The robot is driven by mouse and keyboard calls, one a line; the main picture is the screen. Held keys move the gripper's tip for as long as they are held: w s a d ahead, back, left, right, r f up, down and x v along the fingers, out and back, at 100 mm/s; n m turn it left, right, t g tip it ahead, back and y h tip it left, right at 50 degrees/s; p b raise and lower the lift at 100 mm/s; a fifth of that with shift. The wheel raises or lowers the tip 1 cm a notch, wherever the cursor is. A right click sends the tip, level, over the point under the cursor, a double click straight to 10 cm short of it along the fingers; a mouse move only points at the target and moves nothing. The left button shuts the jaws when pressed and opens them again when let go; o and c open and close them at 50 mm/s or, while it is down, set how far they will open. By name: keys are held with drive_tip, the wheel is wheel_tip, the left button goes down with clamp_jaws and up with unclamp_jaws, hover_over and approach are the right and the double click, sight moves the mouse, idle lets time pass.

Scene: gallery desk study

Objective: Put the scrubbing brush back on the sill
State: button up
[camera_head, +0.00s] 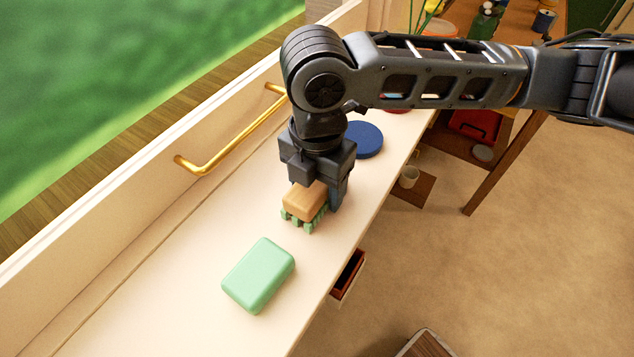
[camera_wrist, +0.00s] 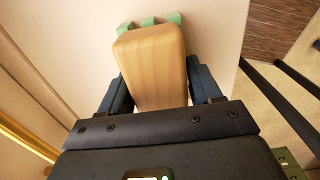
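The scrubbing brush (camera_head: 304,201) has a tan wooden block and green bristles pointing down. It is at the pale sill (camera_head: 190,270), upright, low over or on the surface; I cannot tell if the bristles touch. My gripper (camera_head: 318,198) points down over it. In the wrist view the brush block (camera_wrist: 155,70) sits between the two blue-grey fingers of my gripper (camera_wrist: 157,82), which lie close against its sides, so it looks shut on the block. Green bristle tufts (camera_wrist: 148,22) show past the block's far end.
A green rounded block (camera_head: 259,275) lies on the sill in front of the brush. A blue round disc (camera_head: 363,139) lies behind my gripper. A brass rail (camera_head: 232,140) runs along the window side. A partly open drawer (camera_head: 347,276) sits below the sill's right edge.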

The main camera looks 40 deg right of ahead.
drive_tip(key=o, duration=0.3)
wheel_tip(320, 180, up, 12)
drive_tip(key=shift+r, duration=0.2)
idle(0.5)
drive_tip(key=shift+a, duration=0.1)
